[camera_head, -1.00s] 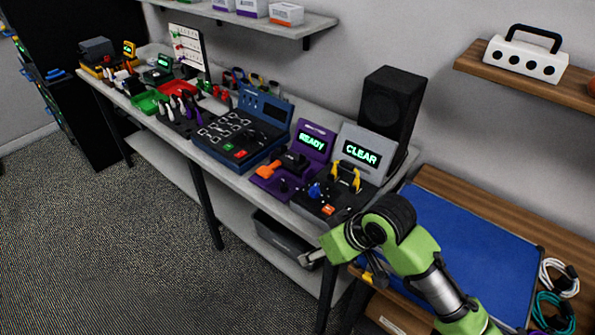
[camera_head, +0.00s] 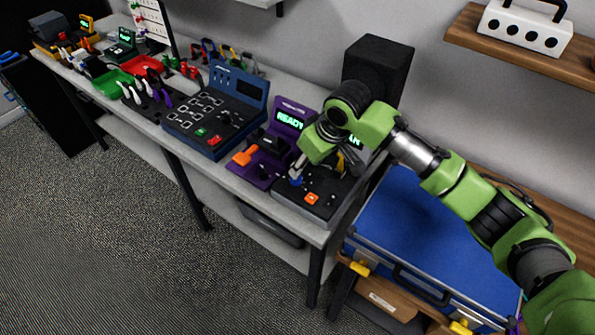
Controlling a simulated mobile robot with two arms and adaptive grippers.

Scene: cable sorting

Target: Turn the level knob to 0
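The grey device (camera_head: 318,208) stands at the right end of the bench. Its top carries a blue knob (camera_head: 296,181), an orange-red button (camera_head: 311,198) and a yellow part (camera_head: 341,163). The blue knob may be the level knob; no label or setting is readable. My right gripper (camera_head: 298,170) points down at the blue knob, at or just above it. Whether it touches the knob, and how far its fingers are apart, is too small to tell. My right arm covers most of the device's green-lit screen (camera_head: 356,141). My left gripper is not in view.
A purple device (camera_head: 262,170) with a READY screen and orange handle stands close on the left. A blue panel device (camera_head: 215,110) is farther left. A black speaker (camera_head: 378,68) stands behind. A blue mat or case (camera_head: 425,235) lies at right.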

